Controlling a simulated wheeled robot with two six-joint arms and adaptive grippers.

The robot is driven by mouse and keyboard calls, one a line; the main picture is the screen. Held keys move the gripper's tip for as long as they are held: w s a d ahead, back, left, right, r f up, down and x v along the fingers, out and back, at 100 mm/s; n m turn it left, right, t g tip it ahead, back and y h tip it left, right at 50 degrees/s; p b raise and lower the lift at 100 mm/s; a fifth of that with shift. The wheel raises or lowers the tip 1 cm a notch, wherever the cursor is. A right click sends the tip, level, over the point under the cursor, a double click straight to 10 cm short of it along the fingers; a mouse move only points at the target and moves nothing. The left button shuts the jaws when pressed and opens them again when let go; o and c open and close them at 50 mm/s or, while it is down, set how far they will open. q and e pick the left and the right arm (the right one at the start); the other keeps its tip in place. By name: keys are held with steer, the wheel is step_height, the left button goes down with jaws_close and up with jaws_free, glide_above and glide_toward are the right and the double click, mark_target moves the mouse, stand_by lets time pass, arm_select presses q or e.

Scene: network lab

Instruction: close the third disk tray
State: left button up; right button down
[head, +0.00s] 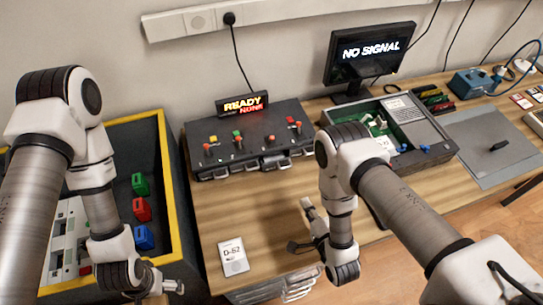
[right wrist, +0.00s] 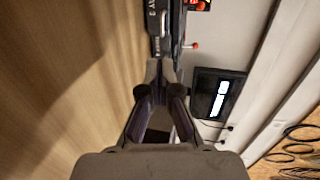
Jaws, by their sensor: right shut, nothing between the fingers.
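The dark disk unit (head: 245,143) stands on the desk against the wall, with several handled trays along its front. The third tray from the left (head: 277,161) seems to stick out a little; how far I cannot tell. My right gripper (head: 306,203) is shut and empty, in front of the unit and apart from it in the head view. In the right wrist view its fingertips (right wrist: 160,66) point at the unit's dark edge (right wrist: 164,30); contact cannot be judged. My left gripper (head: 176,286) is low at the left, far from the trays, its fingers unclear.
A sign reading "READY NONE" (head: 242,104) stands behind the unit. A monitor (head: 368,53) and an open grey case (head: 425,136) are to the right. A "D-52" card (head: 233,256) lies near the front edge. A yellow-rimmed bin (head: 168,165) is at left. Desk before the unit is mostly clear.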

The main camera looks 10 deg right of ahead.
steer(key=shift+w+a+f, duration=0.1)
steer(key=shift+w+a, duration=0.15)
steer(key=shift+w, duration=0.15)
steer(key=shift+w+d+f+b, duration=0.1)
steer(key=shift+w+f+b, duration=0.15)
steer(key=shift+w+b, duration=0.8)
steer(key=b+x, duration=0.5)
steer(key=x, duration=0.4)
steer(key=shift+w+f, duration=0.15)
steer(key=shift+w+a+b, duration=0.25)
steer(key=shift+w+b, duration=0.1)
steer(key=shift+w, duration=0.2)
steer(key=shift+w+a, duration=0.1)
steer(key=shift+w, duration=0.15)
